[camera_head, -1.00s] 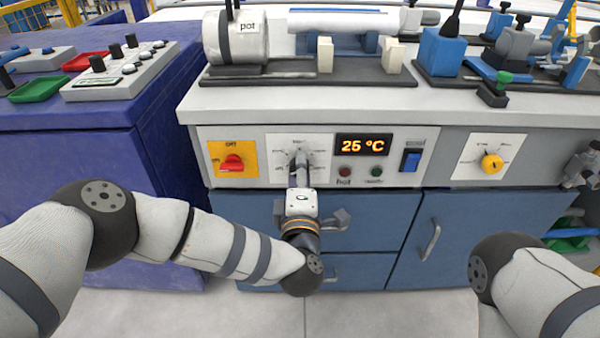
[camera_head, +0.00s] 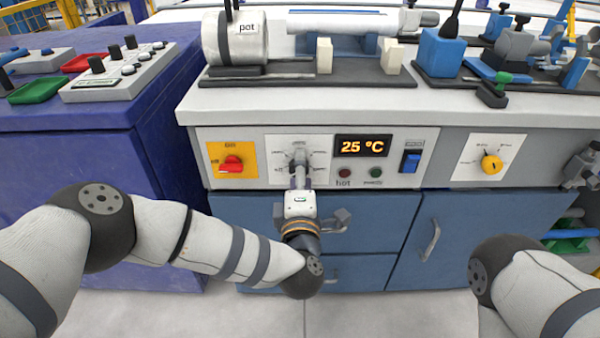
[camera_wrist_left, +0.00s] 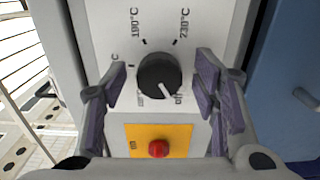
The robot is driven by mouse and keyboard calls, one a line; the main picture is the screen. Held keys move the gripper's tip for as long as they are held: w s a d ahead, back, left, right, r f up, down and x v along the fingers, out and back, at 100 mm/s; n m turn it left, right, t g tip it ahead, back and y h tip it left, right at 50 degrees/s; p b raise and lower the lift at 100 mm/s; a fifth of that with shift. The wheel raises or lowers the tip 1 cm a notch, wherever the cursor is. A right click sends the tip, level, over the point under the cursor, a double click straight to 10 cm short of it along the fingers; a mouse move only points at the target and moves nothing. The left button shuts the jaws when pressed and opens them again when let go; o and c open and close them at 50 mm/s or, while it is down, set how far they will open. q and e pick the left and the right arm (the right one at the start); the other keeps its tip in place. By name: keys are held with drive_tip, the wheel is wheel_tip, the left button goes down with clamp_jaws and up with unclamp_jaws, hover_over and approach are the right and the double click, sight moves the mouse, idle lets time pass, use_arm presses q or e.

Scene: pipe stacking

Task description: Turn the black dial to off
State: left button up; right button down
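The black dial (camera_wrist_left: 157,72) sits on a pale scale plate in the left wrist view. Its white pointer mark is toward the lower right, at or close to the "off" label. My left gripper (camera_wrist_left: 161,70) is open, with one finger on each side of the dial and a visible gap to it on both sides. In the head view my left gripper (camera_head: 299,160) is in front of the scale plate (camera_head: 320,150) and hides the dial. My right arm (camera_head: 540,285) is at the lower right; its gripper does not show.
A red switch on a yellow plate (camera_head: 248,148) is left of the scale plate. The display (camera_head: 363,146) reads 25 °C, with a blue rocker switch (camera_head: 410,161) to its right. A yellow knob (camera_head: 492,165) is farther right. Blue drawers (camera_head: 245,208) with protruding handles lie below.

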use_arm(q)
drive_tip(key=s, duration=1.2)
